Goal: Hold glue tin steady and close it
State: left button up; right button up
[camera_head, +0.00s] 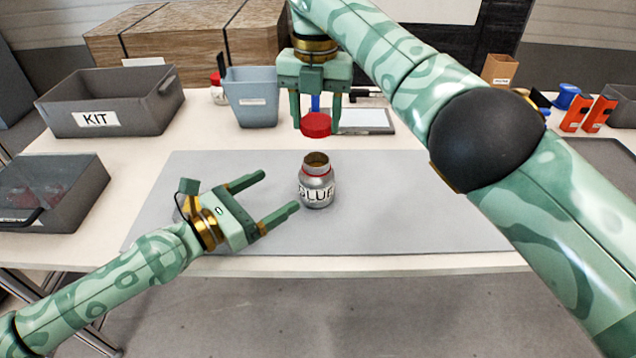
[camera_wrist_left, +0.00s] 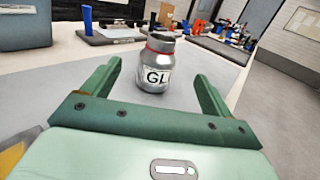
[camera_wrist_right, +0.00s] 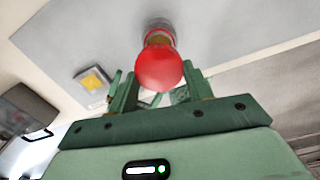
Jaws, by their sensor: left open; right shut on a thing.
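The silver glue tin (camera_head: 317,187) stands upright and open on the grey mat (camera_head: 400,200), its label facing me. In the left wrist view the tin (camera_wrist_left: 155,66) is ahead, between the finger lines. My left gripper (camera_head: 282,195) is open and empty, just left of the tin and apart from it. My right gripper (camera_head: 316,128) is shut on the red lid (camera_head: 316,124) and holds it above and slightly behind the tin. In the right wrist view the red lid (camera_wrist_right: 160,68) covers most of the tin.
A grey KIT bin (camera_head: 125,108) and a blue-grey bin (camera_head: 251,97) stand at the back left. A dark grey box (camera_head: 60,190) is at the left. Orange stands (camera_head: 590,113) are at the far right.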

aim_at(307, 173)
pick_arm(q)
jog(key=x, duration=1.1)
jog(key=shift+w+d, duration=0.2)
jog(key=shift+d, duration=0.05)
jog(key=c, duration=1.5)
pick_arm(e)
jog(key=shift+f, duration=2.5)
jog(key=shift+f, duration=0.85)
jog(key=shift+f, duration=0.55)
pick_arm(q)
grip_shut()
pick_arm(e)
jog(key=o, duration=0.6)
jog(key=shift+c, duration=0.2)
jog(key=o, duration=0.4)
